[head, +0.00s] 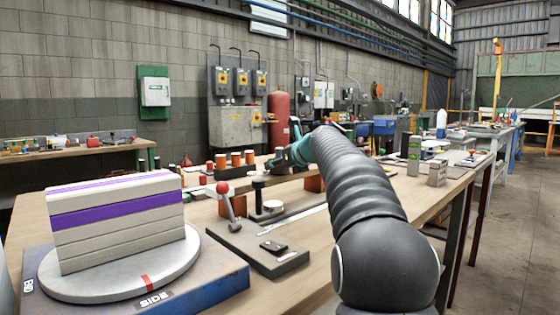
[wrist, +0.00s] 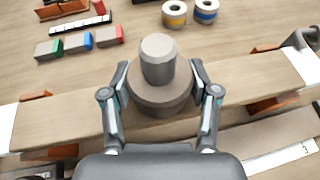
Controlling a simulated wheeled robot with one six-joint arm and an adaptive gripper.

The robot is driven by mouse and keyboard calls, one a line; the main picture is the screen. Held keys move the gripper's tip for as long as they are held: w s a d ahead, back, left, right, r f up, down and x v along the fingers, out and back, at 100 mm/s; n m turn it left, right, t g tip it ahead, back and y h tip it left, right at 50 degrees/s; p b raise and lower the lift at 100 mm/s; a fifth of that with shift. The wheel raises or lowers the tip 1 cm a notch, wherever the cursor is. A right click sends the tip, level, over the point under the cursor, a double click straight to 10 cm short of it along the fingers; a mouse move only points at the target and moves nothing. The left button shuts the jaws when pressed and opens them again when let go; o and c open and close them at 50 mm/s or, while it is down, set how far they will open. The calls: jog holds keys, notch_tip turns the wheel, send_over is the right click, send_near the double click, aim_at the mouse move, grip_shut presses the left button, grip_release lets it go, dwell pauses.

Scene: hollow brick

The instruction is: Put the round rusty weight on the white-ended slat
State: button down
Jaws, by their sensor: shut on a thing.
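The round weight (wrist: 160,95), brown-grey with a raised knob on top, is upright between the fingers of my gripper (wrist: 160,76) in the wrist view. My gripper is shut on its sides. The white-ended slat (wrist: 65,116) runs across the wrist view directly below the weight, its pale ends at left and right. Orange hollow bricks (wrist: 268,104) show under both ends. I cannot tell whether the weight touches the slat.
Green, blue and red blocks (wrist: 79,41) and yellow and blue rolls (wrist: 174,14) lie beyond the slat. In the head view, a turntable (head: 75,285) carries pale, purple-striped slabs at left. A red-knobbed lever (head: 230,207) stands on a dark plate nearer me.

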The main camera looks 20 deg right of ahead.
jog(key=shift+r, duration=0.2)
jog(key=shift+c, duration=1.4)
grip_release()
jog(key=shift+f, duration=0.2)
jog(key=shift+r, duration=0.1)
jog(key=v, duration=1.2)
